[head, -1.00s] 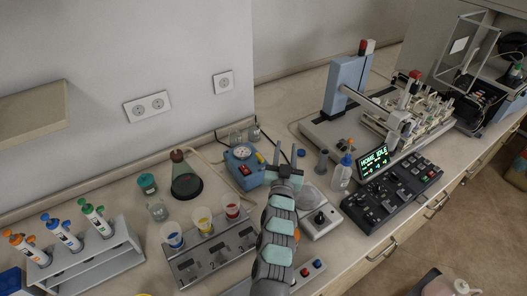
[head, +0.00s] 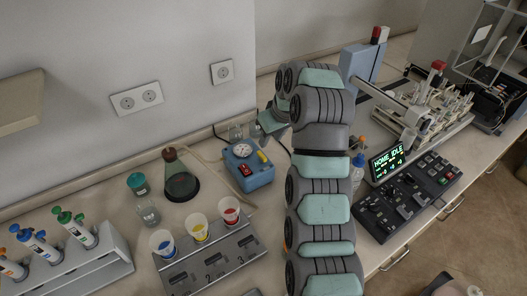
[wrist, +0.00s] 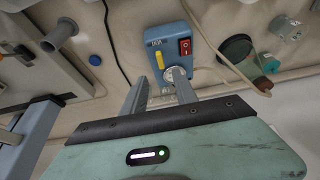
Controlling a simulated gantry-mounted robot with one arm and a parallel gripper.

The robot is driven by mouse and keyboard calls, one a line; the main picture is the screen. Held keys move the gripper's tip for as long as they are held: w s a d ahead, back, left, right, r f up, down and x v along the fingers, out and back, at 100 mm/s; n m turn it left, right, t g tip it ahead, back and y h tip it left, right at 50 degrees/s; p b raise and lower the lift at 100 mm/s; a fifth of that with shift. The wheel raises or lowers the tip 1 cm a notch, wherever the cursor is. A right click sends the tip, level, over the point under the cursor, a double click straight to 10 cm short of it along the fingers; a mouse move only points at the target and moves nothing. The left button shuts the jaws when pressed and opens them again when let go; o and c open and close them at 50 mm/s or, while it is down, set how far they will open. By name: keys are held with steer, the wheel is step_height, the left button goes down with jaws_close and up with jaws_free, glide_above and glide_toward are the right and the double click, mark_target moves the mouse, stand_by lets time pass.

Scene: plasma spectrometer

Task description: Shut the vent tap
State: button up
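A blue box (head: 250,178) with a round gauge (head: 242,150), a red switch (head: 245,170) and a yellow lever (head: 263,157), which looks like the vent tap, stands on the bench near the wall. In the wrist view the blue box (wrist: 176,32) is ahead of the fingers, with the yellow lever (wrist: 159,59) upright in the picture and the red switch (wrist: 185,47) to its right. My gripper (wrist: 160,77) is open and empty. Its fingers are spread around the gauge's place in the picture, apart from the lever. In the head view my arm hides the bench right of the box.
A dark-based flask (head: 181,180) with a hose stands left of the box. A rack (head: 215,258) with several coloured cups is in front. A control panel (head: 410,195) and an instrument are at the right. A black cable runs beside the box.

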mark_target(262, 155)
steer(key=b+x, duration=0.5)
steer(key=x, duration=0.3)
steer(key=shift+a+f+b, duration=0.1)
steer(key=shift+a+b, duration=0.05)
steer(key=shift+b, duration=0.15)
steer(key=shift+x, duration=1.2)
jaws_close()
